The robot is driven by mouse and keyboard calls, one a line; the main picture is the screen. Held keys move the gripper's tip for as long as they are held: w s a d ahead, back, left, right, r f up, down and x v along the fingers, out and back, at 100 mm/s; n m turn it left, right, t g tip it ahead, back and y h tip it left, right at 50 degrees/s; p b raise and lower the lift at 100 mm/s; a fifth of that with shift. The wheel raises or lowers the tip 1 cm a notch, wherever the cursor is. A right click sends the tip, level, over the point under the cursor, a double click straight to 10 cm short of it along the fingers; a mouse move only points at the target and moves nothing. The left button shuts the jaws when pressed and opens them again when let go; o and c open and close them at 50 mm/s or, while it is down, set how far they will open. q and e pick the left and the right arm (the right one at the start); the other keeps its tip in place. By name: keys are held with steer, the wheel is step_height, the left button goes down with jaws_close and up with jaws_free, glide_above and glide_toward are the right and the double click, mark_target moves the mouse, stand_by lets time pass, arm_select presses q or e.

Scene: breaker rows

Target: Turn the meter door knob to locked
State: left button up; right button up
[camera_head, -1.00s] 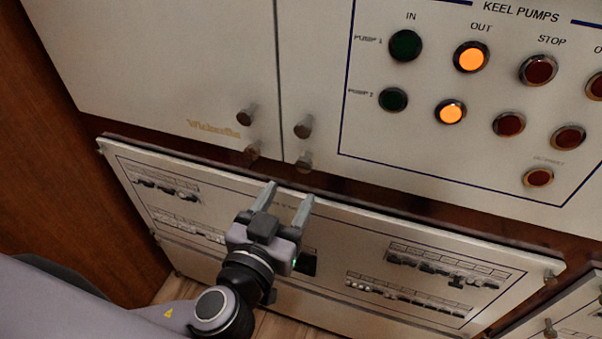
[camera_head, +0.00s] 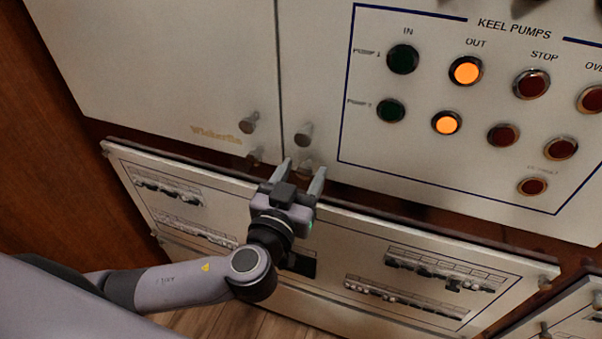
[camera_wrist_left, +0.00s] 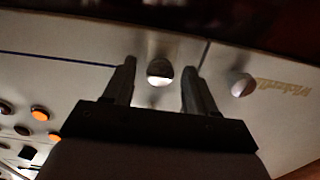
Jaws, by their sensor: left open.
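Two round metal knobs sit side by side at the seam between two cream panels: a left knob (camera_head: 250,121) beside the brand lettering, and a right knob (camera_head: 303,133) beside the pump panel. I cannot read a label saying which is the meter door knob. My left gripper (camera_head: 304,170) is open, just below the right knob, fingers pointing up toward it. In the left wrist view the right knob (camera_wrist_left: 159,71) appears between the spread fingers, with the left knob (camera_wrist_left: 240,84) outside them. Contact with the knob cannot be seen. My right gripper is out of view.
The keel pumps panel (camera_head: 470,110) with several round buttons and lit orange lamps is at the right. A lower breaker panel (camera_head: 350,240) with rows of switches lies below the gripper. A brown wooden wall (camera_head: 50,190) stands at the left.

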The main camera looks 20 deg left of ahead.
arm_select(q)
jaws_close()
steer(key=c, duration=1.1)
jaws_free()
